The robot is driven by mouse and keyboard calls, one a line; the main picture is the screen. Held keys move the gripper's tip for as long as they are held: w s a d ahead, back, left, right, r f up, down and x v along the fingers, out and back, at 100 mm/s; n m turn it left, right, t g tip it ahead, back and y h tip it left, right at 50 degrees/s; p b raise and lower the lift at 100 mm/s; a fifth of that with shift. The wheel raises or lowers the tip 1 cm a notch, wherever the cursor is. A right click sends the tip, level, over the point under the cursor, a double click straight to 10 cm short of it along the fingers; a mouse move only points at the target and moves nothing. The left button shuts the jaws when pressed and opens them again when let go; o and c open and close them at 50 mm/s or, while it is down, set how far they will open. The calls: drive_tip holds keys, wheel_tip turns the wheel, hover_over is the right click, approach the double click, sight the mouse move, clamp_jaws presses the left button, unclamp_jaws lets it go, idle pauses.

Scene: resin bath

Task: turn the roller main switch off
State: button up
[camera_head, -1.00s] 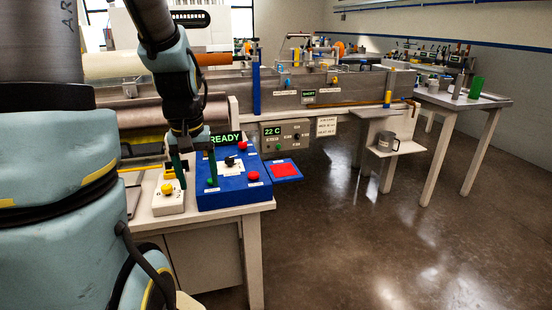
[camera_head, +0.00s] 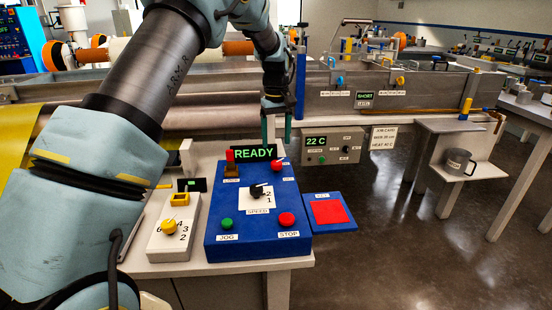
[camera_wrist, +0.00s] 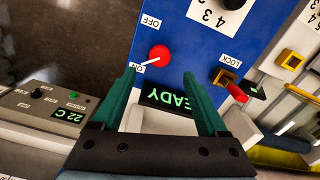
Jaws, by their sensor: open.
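The roller main switch is a red round knob (camera_head: 276,162) at the far right of the blue control panel (camera_head: 222,205), beside the green READY display (camera_head: 253,152). In the wrist view the red knob (camera_wrist: 159,54) has a white pointer directed at the ON label (camera_wrist: 138,66); the OFF label (camera_wrist: 151,22) is on its other side. My gripper (camera_wrist: 160,78) is open and empty, with its fingertips on either side of the view just below the knob. In the head view my gripper (camera_head: 277,141) hangs behind the panel's far edge, near the knob. Contact cannot be told.
A red LOCK lever (camera_wrist: 232,88) stands near the knob. The black speed dial (camera_head: 257,190), green JOG button (camera_head: 226,224) and red STOP button (camera_head: 287,220) are on the panel. A white box with a yellow knob (camera_head: 169,228) stands left; a blue tray with a red pad (camera_head: 328,212) lies right.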

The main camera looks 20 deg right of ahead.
sight(276, 163)
wheel_tip(276, 163, down, 8)
drive_tip(key=shift+s+r+p, duration=0.1)
drive_tip(key=shift+r+p, duration=0.1)
drive_tip(key=shift+p, duration=0.45)
clamp_jaws()
